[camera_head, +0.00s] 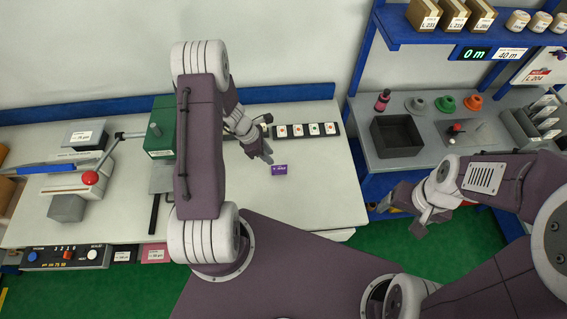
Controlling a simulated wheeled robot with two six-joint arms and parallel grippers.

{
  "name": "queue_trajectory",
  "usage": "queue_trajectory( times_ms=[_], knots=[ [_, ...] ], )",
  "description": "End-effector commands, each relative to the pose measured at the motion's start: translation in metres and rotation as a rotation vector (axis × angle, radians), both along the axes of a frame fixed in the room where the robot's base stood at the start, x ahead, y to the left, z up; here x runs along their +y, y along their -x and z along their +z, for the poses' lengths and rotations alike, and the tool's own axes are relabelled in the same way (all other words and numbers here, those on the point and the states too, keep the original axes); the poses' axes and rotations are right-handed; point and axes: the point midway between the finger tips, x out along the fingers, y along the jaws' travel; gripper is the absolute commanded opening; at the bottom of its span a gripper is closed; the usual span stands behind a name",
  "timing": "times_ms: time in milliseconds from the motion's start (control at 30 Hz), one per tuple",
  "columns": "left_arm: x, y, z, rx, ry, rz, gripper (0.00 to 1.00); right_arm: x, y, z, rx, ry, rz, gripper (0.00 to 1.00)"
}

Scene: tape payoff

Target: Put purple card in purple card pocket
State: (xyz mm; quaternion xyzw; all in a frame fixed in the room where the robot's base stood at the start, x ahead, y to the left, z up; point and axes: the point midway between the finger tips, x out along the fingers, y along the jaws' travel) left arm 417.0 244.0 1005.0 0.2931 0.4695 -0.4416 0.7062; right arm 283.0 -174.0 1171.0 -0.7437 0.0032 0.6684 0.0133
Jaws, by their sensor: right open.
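A small purple card (279,169) with a pale label lies on the light table (310,200), right of its middle. My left gripper (262,156) points down just behind and left of the card. Its fingertips are small here, and I cannot tell whether they are parted or touch the table. The card appears clear of them. My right gripper (420,222) is open and empty, off the table's right side over the green floor. I cannot make out a purple card pocket; my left arm hides part of the table's front edge.
A black strip with several white cards (308,130) lies behind the purple card. A green block (160,128) and a red-knobbed lever (90,178) stand left. Black (125,254) and pink (154,253) labelled pieces sit at the front edge. A dark bin (397,135) stands right.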

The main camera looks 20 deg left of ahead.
Motion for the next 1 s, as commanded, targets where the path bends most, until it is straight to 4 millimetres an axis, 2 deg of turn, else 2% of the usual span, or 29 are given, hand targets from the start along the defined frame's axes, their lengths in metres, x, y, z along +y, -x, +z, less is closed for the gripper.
queue_trajectory(
  times_ms=[67, 300, 500, 633, 767, 1000],
  knots=[
    [-0.001, 0.000, -0.003, 0.000, 0.000, -0.001, 0.28, 0.000, 0.000, -0.001, 0.000, 0.000, 0.000, 0.77],
    [-0.013, -0.006, -0.034, 0.001, 0.000, -0.003, 0.28, 0.000, 0.000, 0.004, 0.000, 0.000, 0.000, 0.77],
    [-0.017, -0.007, -0.042, 0.001, 0.000, -0.004, 0.28, 0.000, 0.000, 0.008, 0.000, 0.000, 0.000, 0.77],
    [-0.026, -0.008, -0.062, 0.003, 0.000, -0.003, 0.28, 0.000, 0.000, 0.019, 0.000, 0.000, 0.000, 0.77],
    [-0.033, -0.012, -0.080, 0.000, 0.000, -0.004, 0.28, 0.000, 0.000, 0.021, 0.000, 0.000, 0.000, 0.77],
    [-0.033, -0.014, -0.085, -0.001, -0.001, -0.004, 0.28, 0.000, 0.000, 0.020, 0.000, 0.000, 0.000, 0.77]
  ],
)
